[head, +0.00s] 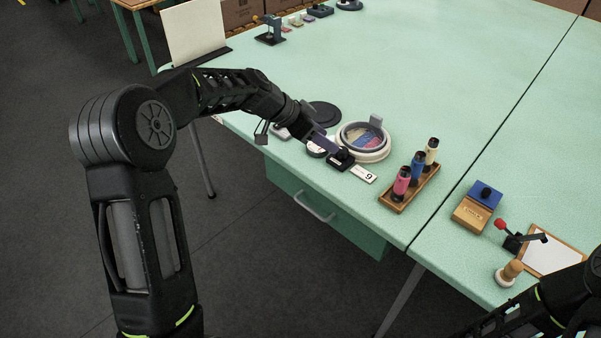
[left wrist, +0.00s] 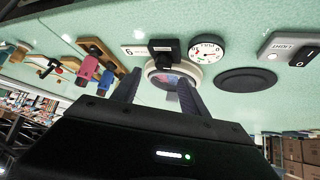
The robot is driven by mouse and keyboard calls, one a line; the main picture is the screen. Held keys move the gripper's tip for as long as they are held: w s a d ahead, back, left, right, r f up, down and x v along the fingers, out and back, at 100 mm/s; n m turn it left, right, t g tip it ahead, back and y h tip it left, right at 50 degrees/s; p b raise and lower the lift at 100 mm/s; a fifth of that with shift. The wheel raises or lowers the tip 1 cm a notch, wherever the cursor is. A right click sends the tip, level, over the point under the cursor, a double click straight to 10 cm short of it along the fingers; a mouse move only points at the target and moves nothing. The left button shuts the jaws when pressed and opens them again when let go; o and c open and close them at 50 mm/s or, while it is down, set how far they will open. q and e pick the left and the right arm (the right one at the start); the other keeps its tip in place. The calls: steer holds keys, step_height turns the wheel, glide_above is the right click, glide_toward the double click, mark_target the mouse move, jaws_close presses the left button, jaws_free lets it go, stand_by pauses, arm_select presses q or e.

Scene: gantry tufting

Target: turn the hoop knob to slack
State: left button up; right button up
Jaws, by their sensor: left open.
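The hoop (head: 363,141) is a round pale ring with a grey rim and a coloured inside, flat on the green table. In the left wrist view the hoop (left wrist: 158,66) shows partly between my fingers. A black block with a dark knob (head: 342,157) sits at the hoop's near left edge; the knob also shows in the left wrist view (left wrist: 163,47). Which way the knob points is too small to tell. My left gripper (head: 326,143) is open and empty, close to the knob; I cannot tell whether it touches. My right gripper is not in view.
A number card (head: 363,173) lies beside the knob block. A round dial (left wrist: 207,49) and a black disc (head: 323,113) are near the hoop. To the right are a wooden spool rack (head: 397,203), a blue-topped box (head: 477,207) and a red-knobbed lever (head: 511,236).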

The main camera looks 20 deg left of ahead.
mark_target(342, 150)
arm_select(q)
steer(key=shift+a+t, duration=0.3)
steer(key=shift+p+x, duration=0.75)
steer(key=shift+x, duration=3.1)
steer(key=shift+s, duration=0.1)
jaws_close()
